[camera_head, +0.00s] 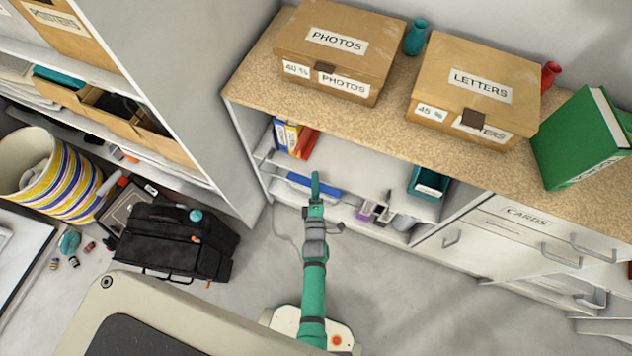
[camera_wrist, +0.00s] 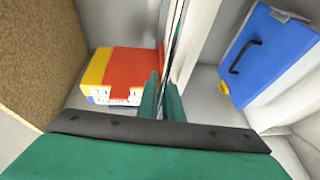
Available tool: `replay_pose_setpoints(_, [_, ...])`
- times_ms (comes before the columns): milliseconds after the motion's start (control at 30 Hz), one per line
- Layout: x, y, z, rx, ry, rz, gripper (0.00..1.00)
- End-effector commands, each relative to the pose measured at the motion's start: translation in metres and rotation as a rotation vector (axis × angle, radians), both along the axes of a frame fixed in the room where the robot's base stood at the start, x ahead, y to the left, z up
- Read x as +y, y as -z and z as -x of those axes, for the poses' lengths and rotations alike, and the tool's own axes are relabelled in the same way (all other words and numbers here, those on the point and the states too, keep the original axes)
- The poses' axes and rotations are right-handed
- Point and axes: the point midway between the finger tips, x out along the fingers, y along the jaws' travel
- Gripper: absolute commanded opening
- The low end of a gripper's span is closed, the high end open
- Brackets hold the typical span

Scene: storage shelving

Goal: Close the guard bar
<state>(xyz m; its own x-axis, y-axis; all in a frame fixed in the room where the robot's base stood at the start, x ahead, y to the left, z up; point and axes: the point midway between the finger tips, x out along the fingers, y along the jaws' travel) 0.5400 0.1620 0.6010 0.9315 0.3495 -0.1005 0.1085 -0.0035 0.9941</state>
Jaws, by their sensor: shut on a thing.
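The guard bar (camera_wrist: 176,32) is a thin metallic strip running up the wrist view from between my fingers. In the head view the bar (camera_head: 277,167) crosses the left part of the open shelf bay, in front of the books. My gripper (camera_wrist: 162,97) has its green fingers shut on the bar. In the head view my gripper (camera_head: 315,187) is at the front of the bay, where its fingers partly cover the bar. The bar's right end and latch cannot be made out.
Red, yellow and blue books (camera_head: 294,139) stand inside the bay at left. A blue case (camera_wrist: 262,52) with a black handle lies below. A teal bin (camera_head: 430,182) is farther right. PHOTOS (camera_head: 322,50) and LETTERS (camera_head: 478,85) boxes sit on top. A black bag (camera_head: 172,240) is on the floor.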

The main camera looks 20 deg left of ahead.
Motion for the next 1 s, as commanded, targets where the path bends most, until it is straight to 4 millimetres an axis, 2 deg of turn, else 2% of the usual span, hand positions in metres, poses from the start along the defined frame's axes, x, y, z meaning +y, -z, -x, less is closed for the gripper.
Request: replay_pose_setpoints(1000, [0.0016,-0.0072,-0.0062,0.405,-0.006,-0.011,0.00])
